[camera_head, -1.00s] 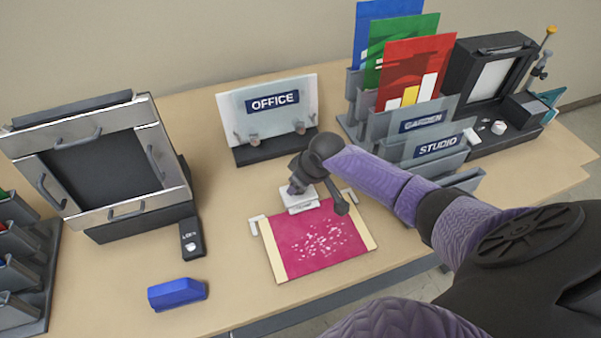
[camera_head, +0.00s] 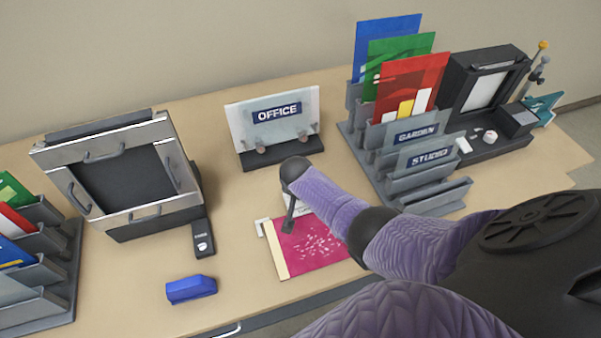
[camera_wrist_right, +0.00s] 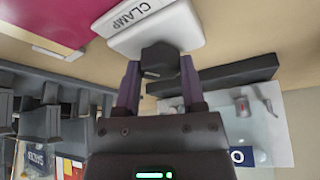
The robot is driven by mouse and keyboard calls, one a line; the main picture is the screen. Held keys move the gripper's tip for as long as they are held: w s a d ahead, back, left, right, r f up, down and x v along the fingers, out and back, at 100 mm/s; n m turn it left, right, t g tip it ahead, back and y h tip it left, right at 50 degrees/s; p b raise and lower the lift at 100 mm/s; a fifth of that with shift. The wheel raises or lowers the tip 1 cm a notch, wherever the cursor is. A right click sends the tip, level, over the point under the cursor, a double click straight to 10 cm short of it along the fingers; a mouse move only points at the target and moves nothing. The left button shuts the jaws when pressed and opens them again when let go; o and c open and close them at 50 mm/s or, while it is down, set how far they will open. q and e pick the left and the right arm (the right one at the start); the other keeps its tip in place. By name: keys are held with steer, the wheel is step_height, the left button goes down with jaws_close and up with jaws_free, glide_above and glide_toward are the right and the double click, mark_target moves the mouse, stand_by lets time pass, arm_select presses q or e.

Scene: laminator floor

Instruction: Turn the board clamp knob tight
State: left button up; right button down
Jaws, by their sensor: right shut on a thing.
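The board clamp is a white block marked CLAMP (camera_wrist_right: 140,18) at the back edge of the magenta board. Its dark knob (camera_wrist_right: 160,60) sits on the block's side facing my right gripper (camera_wrist_right: 160,75) in the right wrist view. The gripper's two fingers are closed around the knob. In the head view my right arm hides the knob and most of the clamp block (camera_head: 262,205). The magenta board (camera_head: 312,243) lies flat with a cream strip on its left side. My left gripper is out of view.
The OFFICE stand (camera_head: 278,150) is behind the clamp. Grey racks (camera_head: 425,205) stand at right. Tabletop between the blue block and board is clear.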

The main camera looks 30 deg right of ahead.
steer(key=m+h, duration=0.1)
steer(key=m, duration=0.2)
steer(key=shift+w+g+b, duration=0.1)
steer(key=shift+g+b, duration=0.3)
steer(key=shift+m, duration=0.4)
